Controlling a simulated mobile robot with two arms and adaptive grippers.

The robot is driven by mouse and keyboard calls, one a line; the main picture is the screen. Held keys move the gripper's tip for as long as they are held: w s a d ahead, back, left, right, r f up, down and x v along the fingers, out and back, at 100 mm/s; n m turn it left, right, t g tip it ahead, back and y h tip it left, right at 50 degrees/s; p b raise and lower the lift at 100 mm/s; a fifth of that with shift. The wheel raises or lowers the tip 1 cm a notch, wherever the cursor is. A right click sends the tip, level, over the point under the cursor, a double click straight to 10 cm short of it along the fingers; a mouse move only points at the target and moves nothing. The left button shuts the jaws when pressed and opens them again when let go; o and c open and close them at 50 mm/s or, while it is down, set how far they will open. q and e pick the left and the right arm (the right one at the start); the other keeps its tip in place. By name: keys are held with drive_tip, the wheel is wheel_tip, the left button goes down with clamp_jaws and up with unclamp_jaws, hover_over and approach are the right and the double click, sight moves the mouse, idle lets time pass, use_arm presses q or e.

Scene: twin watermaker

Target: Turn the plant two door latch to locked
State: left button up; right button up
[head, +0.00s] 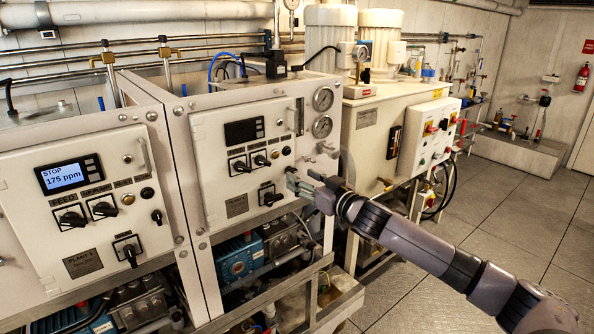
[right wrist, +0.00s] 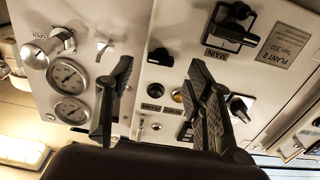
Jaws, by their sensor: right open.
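The plant two cabinet door (head: 220,180) is closed in the middle of the head view. In the right wrist view, where the panel appears upside down, the door latch (right wrist: 160,57) is a small black knob near the door's edge, lying roughly sideways. My right gripper (head: 296,181) is in front of the door's right edge and hides the latch in the head view. In the right wrist view its two black fingers (right wrist: 160,72) are open and empty, one on each side of the latch in the picture. I see no contact. My left gripper is not in view.
Near the right gripper are the plant two main switch (right wrist: 235,12), a selector knob (right wrist: 240,105), a pressure gauge (right wrist: 68,75) and a silver valve knob (right wrist: 50,50). The plant one cabinet (head: 80,185) stands at left. The floor (head: 530,225) at right is clear.

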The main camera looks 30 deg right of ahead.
sight(293, 172)
drive_tip(key=shift+w+a+p, duration=0.15)
drive_tip(key=shift+w+p, duration=0.35)
drive_tip(key=shift+w, duration=1.15)
clamp_jaws()
